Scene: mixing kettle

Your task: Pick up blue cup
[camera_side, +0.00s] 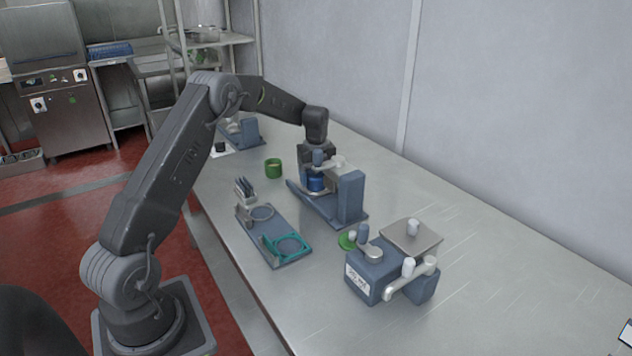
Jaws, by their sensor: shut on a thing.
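The blue cup (316,184) is at the blue-grey stand with an upright block, near the middle of the table. My gripper (315,171) points down over the cup and is shut on it. The fingers and the cup's upper part are small and partly hidden, so I cannot tell whether the cup still touches the stand's base (327,208).
A green cup (273,168) stands to the left. A blue-grey machine (378,276) with levers stands at the right front, beside a green disc (347,241).

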